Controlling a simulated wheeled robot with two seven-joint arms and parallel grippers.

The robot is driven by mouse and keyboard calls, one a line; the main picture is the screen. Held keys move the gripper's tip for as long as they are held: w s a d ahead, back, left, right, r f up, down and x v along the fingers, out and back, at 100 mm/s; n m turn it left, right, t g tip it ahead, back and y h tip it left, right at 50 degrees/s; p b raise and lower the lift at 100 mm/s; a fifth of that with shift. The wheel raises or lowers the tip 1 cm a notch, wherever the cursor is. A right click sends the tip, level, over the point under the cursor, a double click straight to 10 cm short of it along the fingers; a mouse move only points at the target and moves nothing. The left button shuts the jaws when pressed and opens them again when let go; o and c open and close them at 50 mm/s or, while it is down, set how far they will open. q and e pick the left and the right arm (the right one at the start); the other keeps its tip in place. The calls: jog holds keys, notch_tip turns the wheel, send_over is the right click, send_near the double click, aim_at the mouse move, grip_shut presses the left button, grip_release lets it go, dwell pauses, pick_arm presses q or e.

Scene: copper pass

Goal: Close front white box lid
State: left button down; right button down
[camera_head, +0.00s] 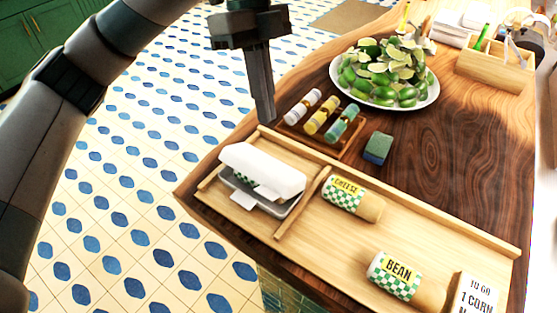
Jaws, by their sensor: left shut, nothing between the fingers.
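A white box lid (262,170) sits at the left end of a wooden tray (408,222), over a grey box base (291,207). The lid looks tilted, and a gap at the front shows a green-checked wrapped item and paper inside. My left gripper (265,118) is shut and empty. It points down just behind the lid in the picture, near the tray's back edge, and looks apart from the lid. My right gripper is not in view.
Wrapped rolls marked cheese (348,198) and bean (397,277) lie on the tray. A low wooden divider (301,205) stands right of the box. Behind are a rack of rolled items (327,120), a sponge (377,148) and a plate of limes (392,101).

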pick_arm(q)
jog(key=p, duration=0.6)
send_over(269, 195)
jog(key=w, duration=0.2)
notch_tip(269, 195, down, 11)
jog(key=shift+s+a+f, duration=0.1)
jog(key=shift+a+f, duration=0.05)
jog(key=shift+f, duration=0.05)
jog(key=shift+s+a+f, duration=0.15)
jog(key=shift+s+f, duration=0.05)
jog(key=shift+f, duration=0.4)
jog(key=shift+f, duration=0.1)
